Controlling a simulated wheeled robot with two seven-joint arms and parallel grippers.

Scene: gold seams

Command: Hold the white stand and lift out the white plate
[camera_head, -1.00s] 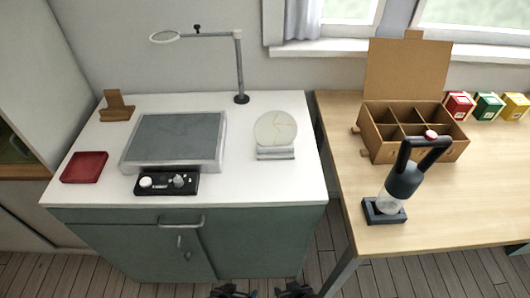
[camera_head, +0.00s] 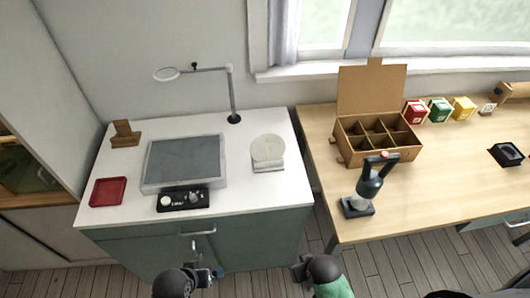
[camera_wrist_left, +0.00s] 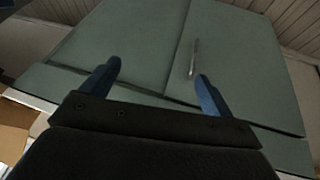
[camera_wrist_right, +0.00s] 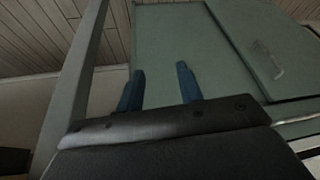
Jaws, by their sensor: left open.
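The white plate (camera_head: 267,148) stands upright in the white stand (camera_head: 269,167) on the right part of the white worktop. Faint gold seams show on the plate. My left gripper (camera_head: 218,272) is in front of the cabinet, below the worktop edge, and apart from the stand. In the left wrist view its fingers (camera_wrist_left: 158,82) are spread and empty, facing the green cabinet front. My right gripper (camera_head: 298,266) is also low in front of the cabinet, to the right. In the right wrist view its fingers (camera_wrist_right: 160,88) are apart with nothing between them.
Left of the stand lie a grey mat in a white frame (camera_head: 220,182), a black control box (camera_head: 183,199) and a red tray (camera_head: 108,191). A lamp (camera_head: 234,118) stands behind the plate. The wooden table holds a divided cardboard box (camera_head: 345,146) and a dark device (camera_head: 358,206).

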